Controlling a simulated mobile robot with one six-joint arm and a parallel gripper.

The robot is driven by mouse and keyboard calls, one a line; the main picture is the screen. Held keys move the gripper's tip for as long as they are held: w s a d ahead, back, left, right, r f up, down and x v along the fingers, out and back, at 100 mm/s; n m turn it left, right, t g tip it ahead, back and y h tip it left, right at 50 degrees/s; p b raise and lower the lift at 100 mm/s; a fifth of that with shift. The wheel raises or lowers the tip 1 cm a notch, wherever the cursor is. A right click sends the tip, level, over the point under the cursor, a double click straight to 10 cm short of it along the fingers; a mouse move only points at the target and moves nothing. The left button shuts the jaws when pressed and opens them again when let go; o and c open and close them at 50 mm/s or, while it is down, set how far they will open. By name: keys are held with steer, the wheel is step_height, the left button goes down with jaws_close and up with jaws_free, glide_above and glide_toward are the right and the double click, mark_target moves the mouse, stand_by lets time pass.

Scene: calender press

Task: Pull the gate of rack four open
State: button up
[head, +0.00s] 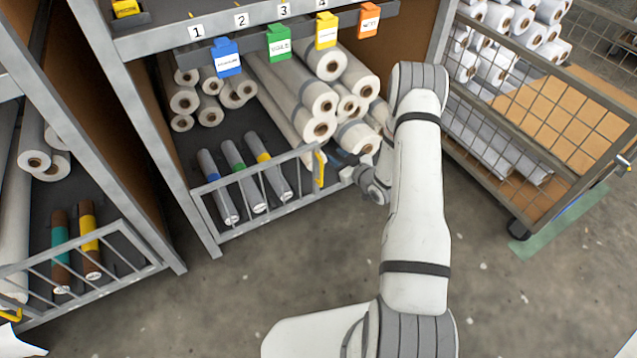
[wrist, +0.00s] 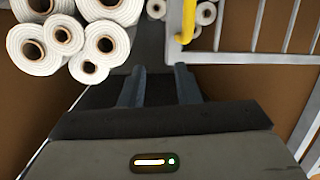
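A grey barred gate (head: 264,186) stands low across the front of the middle rack, below number signs 1 to 4. A yellow handle (head: 319,169) is at its right end. The gate appears in line with the rack front; no rack number shows on it. My gripper (head: 347,169) is low, just right of the handle and partly hidden by my arm. In the wrist view, my gripper's two fingers (wrist: 160,68) are apart with nothing between them. The yellow handle (wrist: 187,22) is beyond the right fingertip, not between the fingers. The gate's bars show at the upper right.
White rolls (head: 320,105) fill the rack behind the gate, with several dark rolls (head: 245,175) just inside it. Another barred gate (head: 90,262) is at the left. A mesh cart (head: 540,130) stands at the right. The floor (head: 520,290) in front is clear.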

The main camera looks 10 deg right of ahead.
steer(key=t+y+b, duration=0.1)
steer(key=y+b, duration=0.1)
steer(key=b, duration=0.1)
glide_toward(322, 172)
steer(key=x, duration=0.3)
steer(key=shift+t, duration=0.3)
steer(key=x, duration=0.2)
steer(key=b+x, duration=0.1)
steer(key=x, duration=0.4)
steer(key=shift+w+a+f+b, duration=0.1)
steer(key=shift+f+b, duration=0.15)
steer(key=shift+b, duration=0.05)
jaws_close()
steer(key=shift+a, duration=0.1)
